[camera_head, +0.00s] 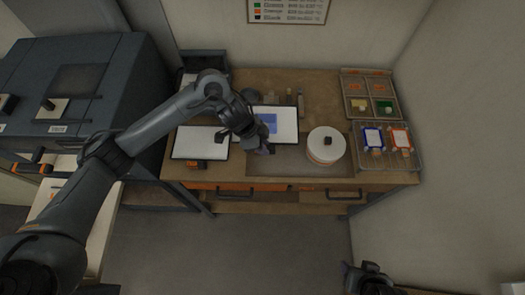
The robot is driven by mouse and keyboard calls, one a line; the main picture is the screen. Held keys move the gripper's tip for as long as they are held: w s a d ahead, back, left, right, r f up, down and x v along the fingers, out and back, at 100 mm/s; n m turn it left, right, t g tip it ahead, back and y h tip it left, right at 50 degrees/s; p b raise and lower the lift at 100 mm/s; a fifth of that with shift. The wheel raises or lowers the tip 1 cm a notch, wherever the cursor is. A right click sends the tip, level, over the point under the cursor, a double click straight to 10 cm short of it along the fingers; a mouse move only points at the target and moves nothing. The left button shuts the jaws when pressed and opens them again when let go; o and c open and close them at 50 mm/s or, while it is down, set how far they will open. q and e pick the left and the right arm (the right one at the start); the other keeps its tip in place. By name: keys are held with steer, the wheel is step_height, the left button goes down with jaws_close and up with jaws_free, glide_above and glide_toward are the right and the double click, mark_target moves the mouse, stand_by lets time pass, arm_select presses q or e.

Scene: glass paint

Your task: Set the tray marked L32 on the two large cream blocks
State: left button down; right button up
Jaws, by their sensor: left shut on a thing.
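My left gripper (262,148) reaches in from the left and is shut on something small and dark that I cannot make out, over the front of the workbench. Just behind it lies a white panel (288,124) with a blue patch (268,122). A blue-edged tray (373,137) and a red-edged tray (400,138) lie on a wire rack at the right, each with a tan piece at its front. The mark L32 is not legible, and I cannot pick out two large cream blocks for certain. My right gripper (368,280) shows only partly at the bottom edge, its jaws unclear.
A white round drum (326,145) with a dark knob stands right of my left gripper. A second white panel (200,143) lies at the left of the bench. A compartment tray (368,86) holds small pieces at the back right. A dark cabinet (75,85) stands far left.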

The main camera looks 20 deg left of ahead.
arm_select(q)
step_height(320, 180, up, 3)
steer(key=shift+w+f, duration=0.1)
steer(key=shift+f, duration=0.05)
steer(key=shift+r+p, duration=0.6)
steer(key=shift+r, duration=0.05)
steer(key=shift+r+p, duration=1.35)
steer(key=shift+p, duration=0.4)
